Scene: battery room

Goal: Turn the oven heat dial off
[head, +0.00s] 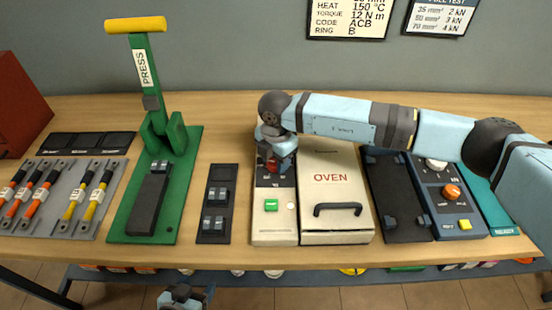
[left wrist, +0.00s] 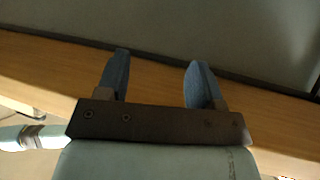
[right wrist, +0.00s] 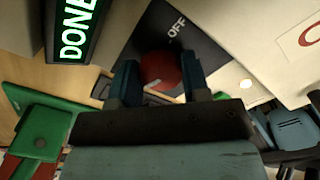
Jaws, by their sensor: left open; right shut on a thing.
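The oven (head: 336,190) is a cream box with a black handle, standing on the bench in the middle of the head view. Its control panel (head: 270,228) is on its left side, with a green button and a small white light. The red heat dial (right wrist: 160,70) sits on a black plate marked OFF in the right wrist view. My right gripper (right wrist: 160,88) is shut on the dial, one finger on each side; in the head view the hand mostly hides the dial. My left gripper (head: 182,296) is low at the bottom edge, open and empty; its fingers (left wrist: 160,80) show in the left wrist view.
A green press (head: 192,190) with a yellow-topped lever stands left of the oven. A black tray (head: 214,228) lies between them. A blue panel with an orange knob (head: 452,192) is to the right, under my right arm. A lit DONE sign (right wrist: 78,30) is beside the dial.

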